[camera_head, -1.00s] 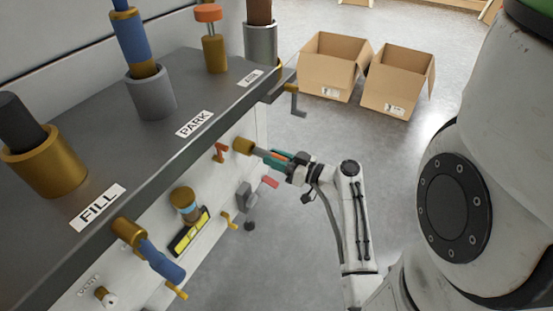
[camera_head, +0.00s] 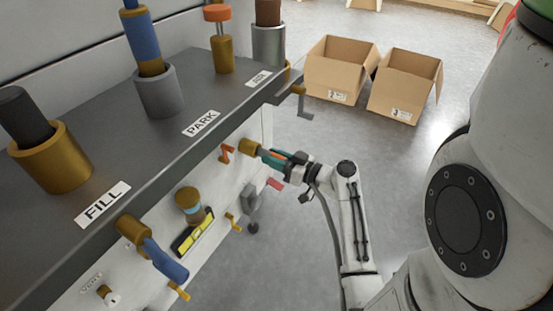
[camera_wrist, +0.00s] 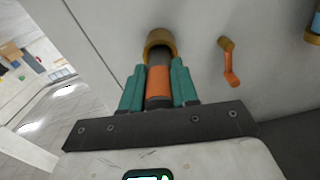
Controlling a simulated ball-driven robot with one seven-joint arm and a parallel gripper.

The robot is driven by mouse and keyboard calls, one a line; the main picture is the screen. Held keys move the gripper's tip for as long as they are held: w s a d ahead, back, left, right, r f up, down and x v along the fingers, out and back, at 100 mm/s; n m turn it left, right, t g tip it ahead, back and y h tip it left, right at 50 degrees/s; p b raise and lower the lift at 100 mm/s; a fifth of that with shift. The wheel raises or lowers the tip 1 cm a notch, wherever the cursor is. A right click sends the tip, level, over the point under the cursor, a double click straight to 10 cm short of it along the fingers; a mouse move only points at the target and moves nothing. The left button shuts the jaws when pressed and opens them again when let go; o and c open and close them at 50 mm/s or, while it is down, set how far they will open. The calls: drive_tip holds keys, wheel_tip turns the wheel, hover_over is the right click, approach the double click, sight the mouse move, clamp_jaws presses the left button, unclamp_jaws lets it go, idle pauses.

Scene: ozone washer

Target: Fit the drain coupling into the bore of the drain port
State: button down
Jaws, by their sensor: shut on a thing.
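The drain coupling (camera_wrist: 158,88) is a cylinder with an orange band and a dark grey front section, seen in the wrist view. My gripper (camera_wrist: 158,68) is shut on it, with one teal finger on each side. The gripper also shows in the head view (camera_head: 265,155), close to the panel. The drain port appears to be the brass collar (camera_head: 250,146) on the white front panel; it also shows in the wrist view (camera_wrist: 160,36). The coupling's front end is inside the collar's mouth, roughly in line with it. The depth inside is hidden.
An orange lever (camera_wrist: 229,62) stands on the panel right of the collar. The grey worktop (camera_head: 170,155) overhangs the panel. A blue-handled brass fitting (camera_head: 150,247) and a yellow level (camera_head: 193,232) are further along. Two cardboard boxes (camera_head: 340,75) stand on the floor behind.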

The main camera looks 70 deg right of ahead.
drive_tip(key=shift+b+x, duration=0.3)
drive_tip(key=shift+x, duration=1.05)
drive_tip(key=c, duration=0.8)
unclamp_jaws()
drive_tip(key=p+v, duration=0.2)
drive_tip(key=v, duration=0.8)
drive_tip(key=shift+s, duration=0.35)
